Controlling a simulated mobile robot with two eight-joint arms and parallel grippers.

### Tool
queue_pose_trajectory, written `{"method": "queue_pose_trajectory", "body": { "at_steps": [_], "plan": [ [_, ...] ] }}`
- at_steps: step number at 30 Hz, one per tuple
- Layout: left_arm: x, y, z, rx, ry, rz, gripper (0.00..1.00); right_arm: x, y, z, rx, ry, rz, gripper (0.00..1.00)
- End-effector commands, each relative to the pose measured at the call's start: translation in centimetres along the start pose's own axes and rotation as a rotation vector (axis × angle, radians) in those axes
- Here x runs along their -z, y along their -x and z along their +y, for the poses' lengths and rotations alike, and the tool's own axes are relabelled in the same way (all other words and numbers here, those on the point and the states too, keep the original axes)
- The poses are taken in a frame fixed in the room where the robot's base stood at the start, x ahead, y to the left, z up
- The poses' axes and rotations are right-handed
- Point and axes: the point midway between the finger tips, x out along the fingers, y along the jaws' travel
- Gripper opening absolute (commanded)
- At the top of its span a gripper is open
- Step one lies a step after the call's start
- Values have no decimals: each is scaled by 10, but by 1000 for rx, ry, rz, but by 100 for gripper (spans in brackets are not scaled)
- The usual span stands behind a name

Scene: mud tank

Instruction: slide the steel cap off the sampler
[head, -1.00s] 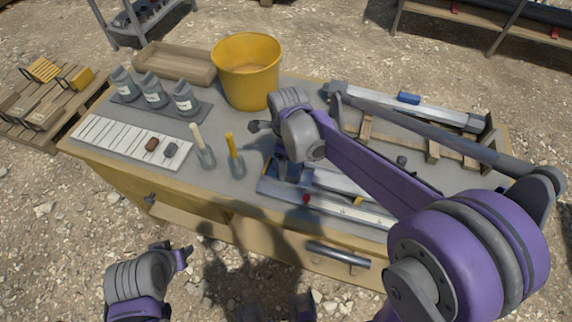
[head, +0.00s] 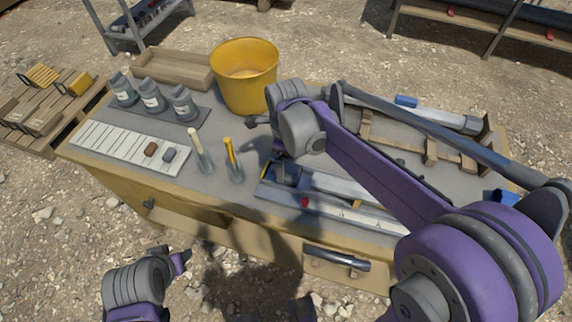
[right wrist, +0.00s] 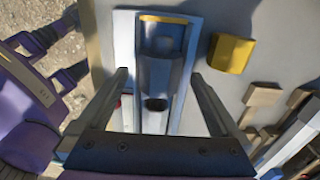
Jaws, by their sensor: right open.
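The sampler tray (head: 335,200) lies along the front right of the bench, a pale, blue-edged channel with a dark blue end and a red knob. In the right wrist view, a grey steel piece (right wrist: 160,70), seemingly the cap, sits in the channel (right wrist: 187,35), with a dark round hole below it. My right gripper (right wrist: 160,78) is open above the channel, one finger to each side of the steel piece. I cannot tell its height above it. In the head view my right wrist hides the fingers. My left gripper (head: 182,262) is off the bench's front; its jaw opening is unclear.
A yellow bucket (head: 244,75), labelled bottles (head: 152,97), a white grid board (head: 115,142) and two upright sticks in holders (head: 234,165) stand left on the bench. A yellow block (right wrist: 230,53) is close to the right finger. A wooden rack (head: 432,152) is behind my right arm.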

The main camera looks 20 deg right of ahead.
Motion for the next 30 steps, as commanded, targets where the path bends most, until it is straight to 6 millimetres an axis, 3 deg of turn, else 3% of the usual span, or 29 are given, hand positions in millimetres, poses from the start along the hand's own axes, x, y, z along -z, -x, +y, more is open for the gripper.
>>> {"method": "queue_pose_trajectory", "body": {
  "at_steps": [6,12,30],
  "plan": [
    [4,4,0,0,0,3,50,0,47,0,0,0,0,100],
    [5,6,0,0,0,4,50,0,72,0,0,0,0,100],
    [5,6,0,0,0,4,50,0,78,0,0,0,0,100]
  ]
}}
